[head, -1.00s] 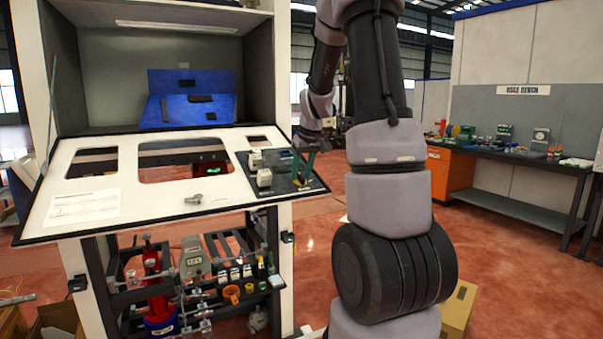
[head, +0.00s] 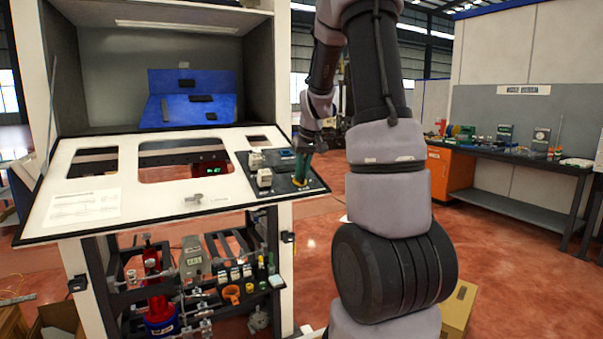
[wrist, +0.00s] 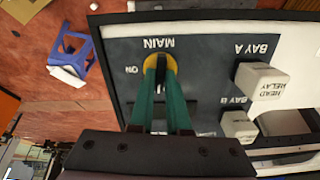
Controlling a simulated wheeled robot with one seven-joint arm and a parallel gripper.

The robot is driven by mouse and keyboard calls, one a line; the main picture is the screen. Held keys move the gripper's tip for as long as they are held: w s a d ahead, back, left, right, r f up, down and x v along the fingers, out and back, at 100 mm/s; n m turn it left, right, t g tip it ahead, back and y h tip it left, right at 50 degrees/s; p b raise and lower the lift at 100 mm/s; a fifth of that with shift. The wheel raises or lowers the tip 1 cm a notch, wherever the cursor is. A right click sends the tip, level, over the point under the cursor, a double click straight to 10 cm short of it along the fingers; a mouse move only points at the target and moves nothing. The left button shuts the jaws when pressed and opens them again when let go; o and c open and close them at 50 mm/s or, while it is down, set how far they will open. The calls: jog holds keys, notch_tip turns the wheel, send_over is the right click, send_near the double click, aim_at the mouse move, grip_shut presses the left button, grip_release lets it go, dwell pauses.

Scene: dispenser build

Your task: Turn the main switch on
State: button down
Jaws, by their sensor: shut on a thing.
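The main switch (wrist: 173,65) shows as a yellow round part under the upside-down label MAIN in the wrist view, with the word ON beside it. It sits on a dark switch panel (wrist: 208,52). My gripper (wrist: 162,68) has green fingers that reach down to the switch and are closed around its middle, hiding the handle. In the head view my gripper (head: 302,168) is over the right part of the dark panel (head: 284,187), with a bit of yellow (head: 299,181) below the fingertips. The switch position cannot be read.
Two pale blocks, the relay labelled HEAD RELAY (wrist: 262,80) at BAY A and another at BAY B (wrist: 238,125), stand beside the switch. A small metal part (head: 194,198) and a paper sheet (head: 85,206) lie on the white sloped console (head: 140,212). A blue stool (wrist: 70,55) is on the floor.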

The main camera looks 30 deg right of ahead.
jog(key=m, duration=1.2)
jog(key=shift+d, duration=0.1)
jog(key=shift+s+m, duration=0.1)
jog(key=shift+m, duration=2)
jog(key=c, duration=0.9)
grip_release()
